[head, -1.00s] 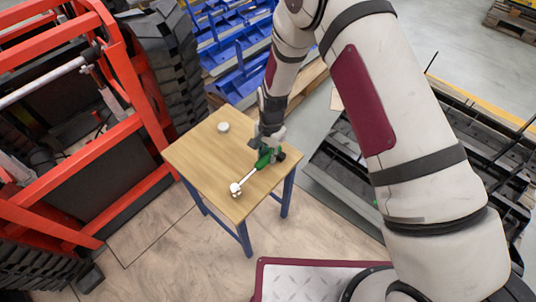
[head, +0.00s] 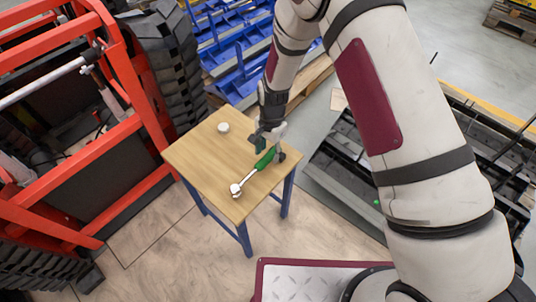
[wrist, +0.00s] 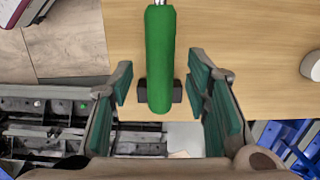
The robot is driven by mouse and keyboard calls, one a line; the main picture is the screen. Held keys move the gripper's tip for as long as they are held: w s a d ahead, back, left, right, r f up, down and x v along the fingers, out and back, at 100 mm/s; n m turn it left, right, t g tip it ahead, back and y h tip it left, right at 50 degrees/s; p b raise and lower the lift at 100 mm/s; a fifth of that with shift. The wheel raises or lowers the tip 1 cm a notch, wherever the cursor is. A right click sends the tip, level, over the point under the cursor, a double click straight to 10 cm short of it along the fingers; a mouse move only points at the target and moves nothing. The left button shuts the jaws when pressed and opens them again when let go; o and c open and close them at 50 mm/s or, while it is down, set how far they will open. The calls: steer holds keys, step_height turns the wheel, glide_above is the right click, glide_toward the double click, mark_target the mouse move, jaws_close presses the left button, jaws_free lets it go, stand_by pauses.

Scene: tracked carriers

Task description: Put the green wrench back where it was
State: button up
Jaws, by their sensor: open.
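The green wrench (head: 265,159) lies on the small wooden table (head: 207,160), its silver head toward the front edge and its green handle toward the right corner. In the wrist view its green handle (wrist: 160,60) runs down the middle, between my open fingers and touching neither. A dark block (wrist: 142,91) shows on both sides of the handle's end, partly hidden under it. My gripper (head: 270,145) is open at the handle end of the wrench, a little above the table.
A white round object (head: 223,127) stands near the table's back left. A red machine frame (head: 140,110) is close on the left. Black racks (head: 340,165) lie right of the table, and blue racks (head: 235,60) behind it. The table's left half is mostly clear.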

step_height(320, 180, up, 10)
steer(key=shift+w+d+f, duration=0.15)
steer(key=shift+w+d, duration=0.1)
steer(key=s+d+r+n+t, duration=0.1)
steer(key=s+d+r, duration=0.25)
steer(key=r, duration=0.45)
steer(key=s+d+r+n, duration=0.25)
steer(key=d+r, duration=0.25)
steer(key=r, duration=0.4)
steer(key=s+d+r+t, duration=0.1)
steer(key=s+d+r, duration=0.35)
steer(key=r, duration=0.35)
steer(key=s+d+r+n, duration=0.2)
steer(key=s+d+r, duration=0.1)
steer(key=s, duration=0.6)
steer(key=s+d+r+n+t, duration=0.1)
steer(key=s+d, duration=0.4)
steer(key=s, duration=0.5)
steer(key=shift+s+d+r+n+h, duration=0.15)
steer(key=shift+d+r+n+h, duration=0.15)
steer(key=shift+r+n, duration=0.45)
steer(key=shift+r, duration=0.15)
